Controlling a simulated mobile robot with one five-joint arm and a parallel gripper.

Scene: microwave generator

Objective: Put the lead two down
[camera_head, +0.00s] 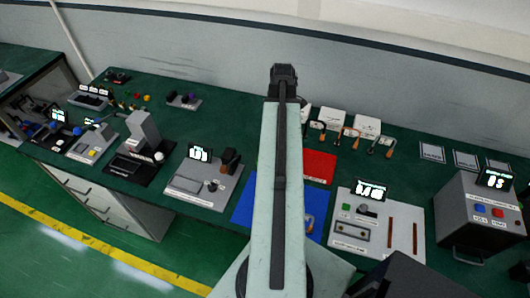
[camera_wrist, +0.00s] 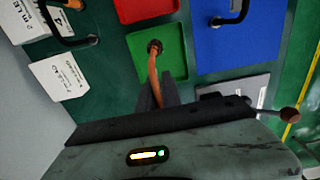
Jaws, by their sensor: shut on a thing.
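My gripper (camera_wrist: 158,94) is shut on an orange-brown lead (camera_wrist: 153,76) in the wrist view. The lead's dark round end (camera_wrist: 154,47) shows over a green mat (camera_wrist: 172,62); I cannot tell whether it touches the mat. No number is readable on this lead. In the head view my arm hides the fingertips and the held lead. Another lead (camera_wrist: 232,14) with a dark hooked end is at the blue mat (camera_wrist: 225,50), and a lead end (camera_head: 309,223) shows there in the head view too.
A red mat (camera_head: 319,166) lies beside the blue mat (camera_head: 245,207). White labelled blocks (camera_head: 367,127) with several leads stand by the wall. A meter board (camera_head: 348,233) and a grey box (camera_head: 475,220) are at the right. Instruments (camera_head: 140,140) fill the left bench.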

